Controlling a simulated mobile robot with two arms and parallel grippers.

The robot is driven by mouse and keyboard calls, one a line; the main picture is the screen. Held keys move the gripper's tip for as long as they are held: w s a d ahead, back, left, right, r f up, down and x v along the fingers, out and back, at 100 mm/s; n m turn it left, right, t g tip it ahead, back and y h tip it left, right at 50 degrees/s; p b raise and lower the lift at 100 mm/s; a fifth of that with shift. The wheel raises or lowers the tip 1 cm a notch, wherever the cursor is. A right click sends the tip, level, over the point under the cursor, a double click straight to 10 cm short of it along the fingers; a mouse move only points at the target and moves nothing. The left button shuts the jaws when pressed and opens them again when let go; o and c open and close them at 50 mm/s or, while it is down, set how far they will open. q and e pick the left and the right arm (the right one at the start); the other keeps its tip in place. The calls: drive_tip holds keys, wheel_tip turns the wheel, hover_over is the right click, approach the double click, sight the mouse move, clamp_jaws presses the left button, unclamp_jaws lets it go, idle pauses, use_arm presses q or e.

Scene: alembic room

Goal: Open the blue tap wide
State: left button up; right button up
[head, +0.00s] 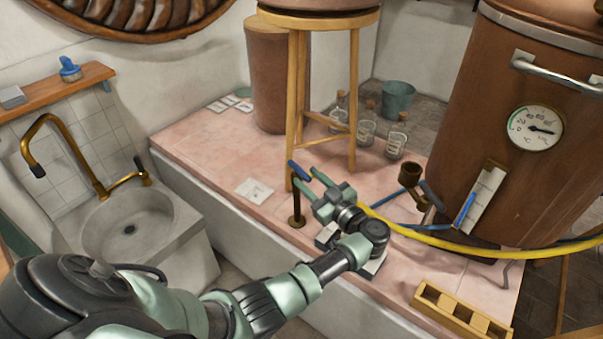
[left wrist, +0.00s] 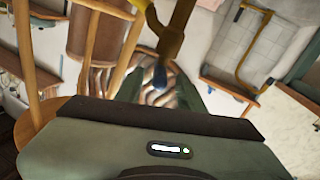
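The blue tap is a thin brass post (head: 297,207) with a blue lever handle (head: 298,170) on top, standing on the pink tiled platform. The handle slants down to the right. My left gripper (head: 304,177) reaches it from the lower right, its two green fingers apart and pointing at the handle. In the left wrist view the brass tap (left wrist: 171,40) hangs in from the top, and its blue end (left wrist: 160,77) appears between the spread fingers. I cannot tell whether a finger touches it. My right gripper is not in view.
A wooden stool (head: 353,100) stands just behind the tap. A yellow hose (head: 440,241) crosses to the copper vessel (head: 440,150) at right. A wooden rack (head: 462,312) lies at the front right. A stone sink (head: 128,222) with a brass faucet (head: 75,150) is at left.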

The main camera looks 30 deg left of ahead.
sight(302, 171)
use_arm(q)
drive_tip(key=shift+x, duration=1.65)
